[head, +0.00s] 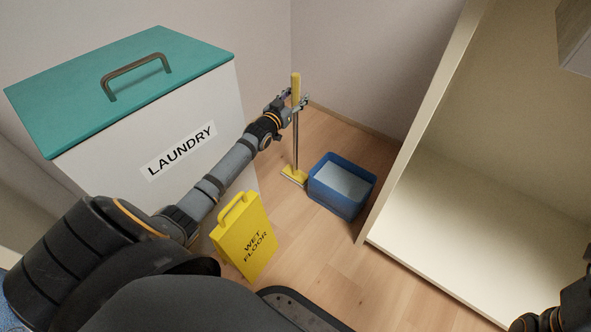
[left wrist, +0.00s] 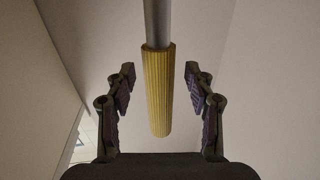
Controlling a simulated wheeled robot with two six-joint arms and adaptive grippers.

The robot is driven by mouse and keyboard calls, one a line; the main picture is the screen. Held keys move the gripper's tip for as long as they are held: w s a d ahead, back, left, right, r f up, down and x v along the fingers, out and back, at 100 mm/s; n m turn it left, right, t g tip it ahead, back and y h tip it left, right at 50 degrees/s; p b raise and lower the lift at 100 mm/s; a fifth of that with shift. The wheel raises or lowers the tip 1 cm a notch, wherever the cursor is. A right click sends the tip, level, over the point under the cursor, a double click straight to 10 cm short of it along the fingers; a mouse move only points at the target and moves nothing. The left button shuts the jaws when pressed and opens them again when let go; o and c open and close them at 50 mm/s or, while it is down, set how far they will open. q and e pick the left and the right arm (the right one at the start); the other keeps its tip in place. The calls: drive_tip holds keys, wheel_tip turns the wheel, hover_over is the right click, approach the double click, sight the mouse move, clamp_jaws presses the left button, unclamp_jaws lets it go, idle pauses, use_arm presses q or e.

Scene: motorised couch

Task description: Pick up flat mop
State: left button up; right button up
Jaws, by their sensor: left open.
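The flat mop stands upright on the floor, with a yellow grip at the top, a grey pole (head: 295,140) and a yellow head (head: 294,174) at the bottom. My left gripper (head: 294,101) is at the mop's yellow grip, with a finger on either side. In the left wrist view the ribbed yellow grip (left wrist: 158,92) lies between the two open fingers of the left gripper (left wrist: 158,90), with a gap on both sides. At the lower right edge of the head view part of my right arm shows; its fingers cannot be made out.
A blue bucket (head: 326,194) stands just right of the mop head. A yellow wet floor sign (head: 237,222) stands in front. A white laundry bin (head: 110,188) with a teal lid is left, and a cream open cabinet (head: 440,230) is right.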

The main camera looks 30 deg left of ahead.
sight(296, 74)
use_arm(q)
drive_tip(key=shift+w+f, duration=0.1)
drive_tip(key=shift+r, duration=0.2)
drive_tip(key=shift+c, duration=0.3)
clamp_jaws()
wheel_tip(296, 74, up, 10)
drive_tip(key=p, duration=0.8)
drive_tip(key=shift+r+p, duration=0.1)
drive_tip(key=shift+p, duration=0.25)
drive_tip(key=c, duration=0.8)
unclamp_jaws()
clamp_jaws()
